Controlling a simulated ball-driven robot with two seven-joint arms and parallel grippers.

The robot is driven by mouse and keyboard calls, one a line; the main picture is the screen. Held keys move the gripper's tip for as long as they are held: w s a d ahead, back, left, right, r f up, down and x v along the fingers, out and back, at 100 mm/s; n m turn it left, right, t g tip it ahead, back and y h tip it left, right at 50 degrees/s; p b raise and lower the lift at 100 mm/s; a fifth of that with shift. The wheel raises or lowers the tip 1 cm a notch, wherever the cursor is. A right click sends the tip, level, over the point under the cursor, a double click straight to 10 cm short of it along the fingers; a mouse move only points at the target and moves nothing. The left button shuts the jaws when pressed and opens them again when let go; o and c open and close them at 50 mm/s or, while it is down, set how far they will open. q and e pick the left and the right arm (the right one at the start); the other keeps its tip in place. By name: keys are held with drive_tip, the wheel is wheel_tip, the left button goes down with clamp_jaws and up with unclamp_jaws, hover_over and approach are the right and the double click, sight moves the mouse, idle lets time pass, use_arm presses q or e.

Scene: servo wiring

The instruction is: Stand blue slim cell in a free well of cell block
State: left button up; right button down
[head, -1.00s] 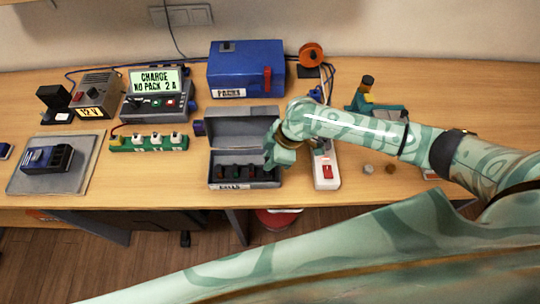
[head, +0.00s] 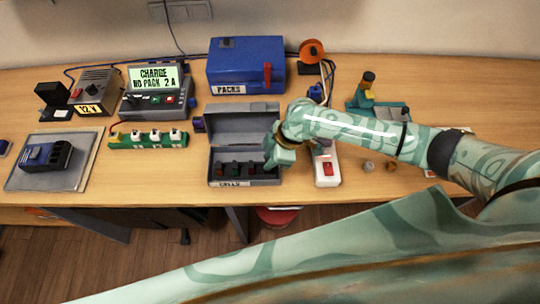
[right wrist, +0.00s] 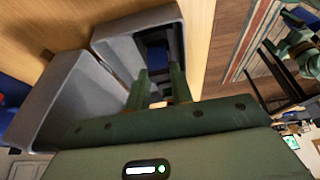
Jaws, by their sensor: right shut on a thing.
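A grey hinged case (head: 245,184) with its lid up stands at the middle of the bench, its front label only partly readable as cells. Several small dark cells with coloured parts stand in a row inside it. My right gripper (head: 270,158) is at the right end of the case, over its opening. In the right wrist view its two green fingers (right wrist: 158,82) point into the open grey case (right wrist: 138,35), with a small thing between them that is mostly hidden. I cannot make out its colour. My left gripper is out of view.
Left of the case is a green strip (head: 148,140) with several white-topped pieces. A blue box (head: 245,68) stands behind. A white power strip with a red switch (head: 327,168) is close on the right. A dark blue pack (head: 46,155) lies on a grey tray at far left.

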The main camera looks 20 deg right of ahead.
drive_tip(key=shift+f+b, duration=0.3)
drive_tip(key=shift+f, duration=0.5)
drive_tip(key=c, duration=1.1)
unclamp_jaws()
drive_tip(key=shift+c, duration=0.2)
drive_tip(key=p+v, duration=0.3)
drive_tip(key=v, duration=1.3)
drive_tip(key=shift+r, duration=0.2)
drive_tip(key=shift+s, duration=0.1)
